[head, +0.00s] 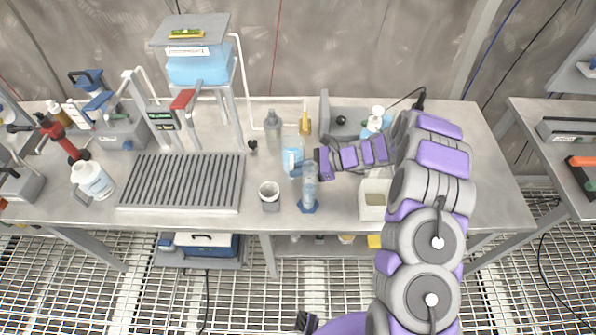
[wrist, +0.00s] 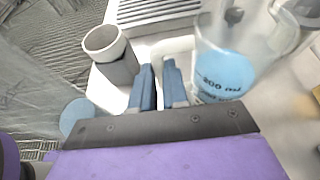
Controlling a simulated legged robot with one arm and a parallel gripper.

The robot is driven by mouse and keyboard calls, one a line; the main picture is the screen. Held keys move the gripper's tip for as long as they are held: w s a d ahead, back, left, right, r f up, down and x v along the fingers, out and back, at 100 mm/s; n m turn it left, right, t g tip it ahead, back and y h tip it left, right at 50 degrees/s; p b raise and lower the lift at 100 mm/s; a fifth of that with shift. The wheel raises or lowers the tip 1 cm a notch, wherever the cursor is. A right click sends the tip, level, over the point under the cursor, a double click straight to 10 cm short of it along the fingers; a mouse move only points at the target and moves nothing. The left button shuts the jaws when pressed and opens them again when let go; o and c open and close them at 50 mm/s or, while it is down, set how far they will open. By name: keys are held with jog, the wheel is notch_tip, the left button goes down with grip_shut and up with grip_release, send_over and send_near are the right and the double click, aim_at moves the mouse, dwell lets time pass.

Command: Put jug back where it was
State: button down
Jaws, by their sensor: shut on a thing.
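The jug (head: 291,161) is clear with blue liquid in it and stands roughly upright at the middle of the bench. In the wrist view the jug (wrist: 222,72) is large at the upper right, with volume marks on its side. My gripper (head: 318,164) reaches it from the right. In the wrist view the two blue fingers of my gripper (wrist: 160,88) are close together at the jug's pale handle, left of its body, and shut on it. The fingers hide part of the handle. I cannot tell whether the jug's base touches the bench.
A clear measuring cylinder (head: 310,186) with a blue base stands just in front of my gripper. A grey cup (head: 269,197) stands front left, a bottle (head: 273,125) behind. A slatted drain rack (head: 182,181) lies left. A pale open box (head: 373,198) is right.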

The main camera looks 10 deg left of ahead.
jog(key=shift+d+f, duration=0.1)
jog(key=shift+f, duration=0.15)
jog(key=shift+a, duration=0.25)
jog(key=c, duration=1.4)
grip_release()
jog(key=shift+a+f, duration=0.1)
jog(key=shift+a, duration=0.15)
jog(key=shift+o, duration=1.3)
jog(key=shift+d, duration=0.35)
jog(key=p+v, duration=0.2)
jog(key=v, duration=1)
jog(key=shift+p, duration=0.3)
jog(key=shift+a+r, duration=0.15)
jog(key=shift+r, duration=0.1)
